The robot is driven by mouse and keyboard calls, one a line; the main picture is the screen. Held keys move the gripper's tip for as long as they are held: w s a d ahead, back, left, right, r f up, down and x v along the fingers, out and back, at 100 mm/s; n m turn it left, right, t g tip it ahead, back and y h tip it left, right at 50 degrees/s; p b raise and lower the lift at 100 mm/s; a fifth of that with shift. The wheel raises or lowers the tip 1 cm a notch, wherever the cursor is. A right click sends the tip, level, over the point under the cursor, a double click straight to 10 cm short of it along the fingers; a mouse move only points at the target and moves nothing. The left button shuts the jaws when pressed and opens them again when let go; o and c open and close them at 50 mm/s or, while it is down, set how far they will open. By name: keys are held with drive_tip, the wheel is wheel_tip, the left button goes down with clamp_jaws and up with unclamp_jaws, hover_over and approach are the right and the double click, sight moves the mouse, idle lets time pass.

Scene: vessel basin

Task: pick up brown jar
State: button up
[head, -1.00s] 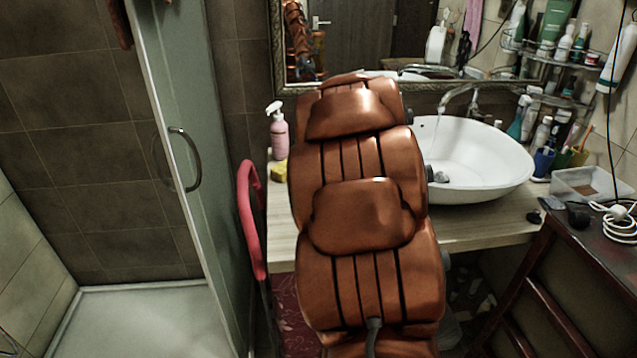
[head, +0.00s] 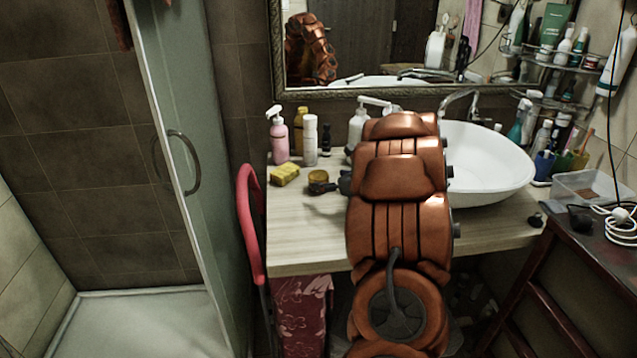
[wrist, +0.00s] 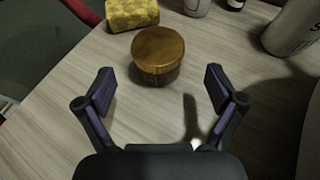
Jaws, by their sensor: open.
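The brown jar (head: 318,177) is small and round with a golden-brown lid. It stands upright on the wooden counter (head: 305,235), left of my arm in the head view. In the wrist view the jar (wrist: 158,55) is just beyond my open gripper (wrist: 158,82), roughly centred between the two fingertips. The fingers do not touch it. In the head view my gripper (head: 328,188) is small and dark next to the jar, partly hidden by my arm.
A yellow sponge (head: 285,174) lies left of the jar. Behind stand a pink pump bottle (head: 279,138), a white bottle (head: 310,140) and a small dark bottle (head: 326,140). The white basin (head: 490,165) is to the right. The counter's front left is clear.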

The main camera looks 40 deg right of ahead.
sight(324, 179)
drive_tip(key=shift+p+x, duration=0.9)
drive_tip(key=shift+x, duration=1)
drive_tip(key=shift+w+f, duration=0.3)
drive_tip(key=shift+w, duration=0.35)
drive_tip(key=shift+a, duration=0.1)
drive_tip(key=c, duration=1.4)
